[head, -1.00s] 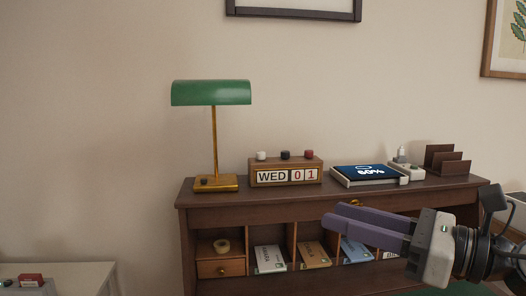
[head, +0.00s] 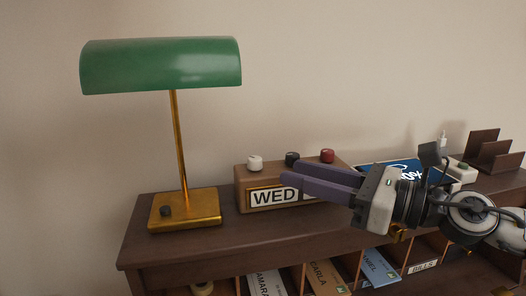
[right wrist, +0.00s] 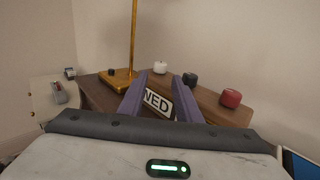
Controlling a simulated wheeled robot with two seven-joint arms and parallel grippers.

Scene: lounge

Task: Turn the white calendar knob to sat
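The wooden block calendar (head: 243,192) stands on the desk top and its day window reads WED (head: 272,197). The white knob (head: 255,163) sits on its top at the left, with a black knob (head: 292,159) and a red knob (head: 327,156) to the right. My right gripper (head: 288,187) is in front of the calendar, its purple fingers hiding the date windows. In the right wrist view the fingers (right wrist: 158,85) stand apart, nothing between them, with the white knob (right wrist: 160,67) beyond their tips, apart from them. My left gripper is not in view.
A green-shaded brass lamp (head: 160,64) stands on the desk (head: 255,235) left of the calendar. A tablet (head: 405,170) and a letter rack (head: 490,150) are at the right. Mail slots with cards are below the top. The wall is close behind.

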